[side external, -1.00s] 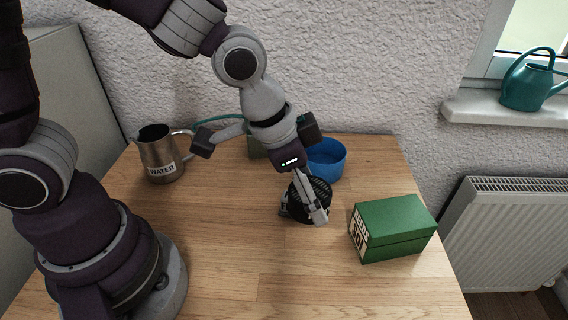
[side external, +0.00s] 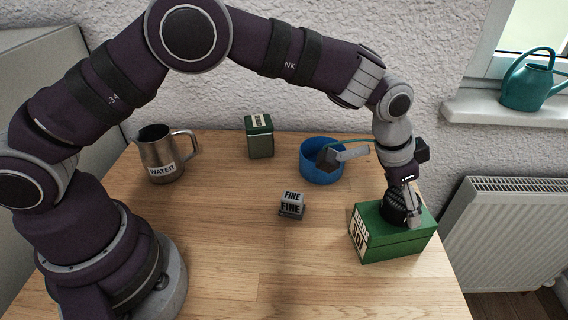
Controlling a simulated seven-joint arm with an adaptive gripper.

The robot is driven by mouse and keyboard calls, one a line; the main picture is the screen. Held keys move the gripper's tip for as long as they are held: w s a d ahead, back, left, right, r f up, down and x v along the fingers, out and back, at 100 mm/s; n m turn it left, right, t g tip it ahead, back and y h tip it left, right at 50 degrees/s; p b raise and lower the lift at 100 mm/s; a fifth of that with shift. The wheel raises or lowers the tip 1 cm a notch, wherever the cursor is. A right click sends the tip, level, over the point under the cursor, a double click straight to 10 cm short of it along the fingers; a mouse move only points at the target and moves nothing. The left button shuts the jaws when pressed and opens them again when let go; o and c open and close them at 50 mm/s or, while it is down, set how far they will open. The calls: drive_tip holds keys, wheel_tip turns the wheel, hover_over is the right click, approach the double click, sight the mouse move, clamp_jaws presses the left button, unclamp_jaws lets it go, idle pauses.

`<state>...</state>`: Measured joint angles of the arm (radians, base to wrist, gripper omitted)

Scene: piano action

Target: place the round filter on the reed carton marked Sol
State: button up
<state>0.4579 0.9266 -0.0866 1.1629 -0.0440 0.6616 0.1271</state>
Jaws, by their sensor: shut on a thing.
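The round filter (side external: 396,208) is black and ribbed. My gripper (side external: 412,218) is shut on it and holds it at the top of the green reed carton (side external: 398,243), towards the back of the lid. I cannot tell whether the filter touches the lid. The carton lies at the right of the table, with a white label on its left end reading "REEDS SOL". My fingers and wrist hide part of the filter.
A blue bowl (side external: 318,168) stands behind and left of the carton. A small block marked FINE (side external: 292,205) sits mid-table. A green tin (side external: 259,137) and a steel WATER jug (side external: 161,156) stand at the back. The front table is clear.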

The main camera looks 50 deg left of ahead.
drive_tip(key=shift+f, duration=0.1)
drive_tip(key=o, duration=1.1)
drive_tip(key=v, duration=1.2)
drive_tip(key=s+a+r+n+t+y, duration=0.1)
drive_tip(key=s+a+r+n, duration=0.15)
drive_tip(key=a, duration=0.35)
drive_tip(key=s+a+r+n+y, duration=0.1)
drive_tip(key=s+a+r, duration=0.1)
drive_tip(key=s+a, duration=0.3)
drive_tip(key=s+a+f+n, duration=0.2)
drive_tip(key=s+a+n, duration=0.1)
drive_tip(key=s+a, duration=0.3)
drive_tip(key=shift+s+a+f+t+y, duration=0.3)
drive_tip(key=shift+s+t, duration=0.1)
drive_tip(key=shift+s, duration=0.65)
